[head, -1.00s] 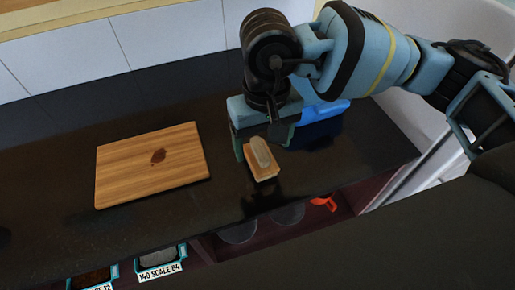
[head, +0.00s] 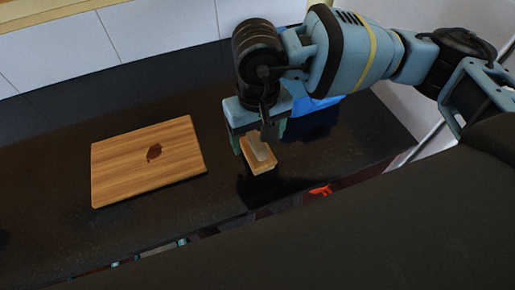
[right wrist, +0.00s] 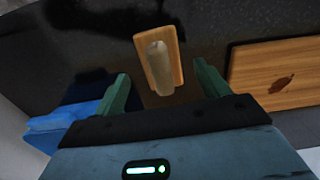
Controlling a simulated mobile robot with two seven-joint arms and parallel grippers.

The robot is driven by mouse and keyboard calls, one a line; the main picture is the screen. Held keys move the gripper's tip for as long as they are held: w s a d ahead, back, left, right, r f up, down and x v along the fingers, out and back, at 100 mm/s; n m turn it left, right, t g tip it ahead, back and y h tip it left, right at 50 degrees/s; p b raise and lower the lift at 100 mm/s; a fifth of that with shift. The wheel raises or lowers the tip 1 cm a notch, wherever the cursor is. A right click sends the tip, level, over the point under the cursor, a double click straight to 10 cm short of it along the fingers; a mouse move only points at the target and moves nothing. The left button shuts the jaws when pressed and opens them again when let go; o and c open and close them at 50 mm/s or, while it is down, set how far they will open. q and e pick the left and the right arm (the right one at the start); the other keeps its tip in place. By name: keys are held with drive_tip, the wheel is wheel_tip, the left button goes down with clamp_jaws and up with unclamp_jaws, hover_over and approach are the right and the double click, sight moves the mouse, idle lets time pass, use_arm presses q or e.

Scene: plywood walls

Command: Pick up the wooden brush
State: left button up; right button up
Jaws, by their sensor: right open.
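The wooden brush (head: 259,157) lies on the dark counter, to the right of the cutting board, in the head view. It has a light wood block with a paler raised grip on top. It also shows in the right wrist view (right wrist: 174,64), just beyond the fingertips and between their lines. My right gripper (head: 258,143) is above the brush with its fingers pointing down, and part of it covers the brush's far end. In the right wrist view the green fingers (right wrist: 161,83) are wide apart with nothing held. My left gripper is not in view.
A wooden cutting board (head: 150,165) with a dark leaf-shaped mark lies left of the brush. A blue object (head: 312,104) sits behind my right gripper, near the wall. The counter's front edge runs below the brush. A small red item (head: 320,190) shows past that edge.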

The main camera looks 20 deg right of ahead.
sight(257, 140)
wheel_tip(257, 140, down, 3)
drive_tip(key=shift+w+f, duration=0.1)
drive_tip(key=shift+f, duration=0.35)
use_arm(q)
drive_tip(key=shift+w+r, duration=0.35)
use_arm(e)
drive_tip(key=shift+c, duration=0.3)
drive_tip(key=c, duration=1.1)
drive_tip(key=shift+o, duration=0.2)
drive_tip(key=shift+r, duration=0.15)
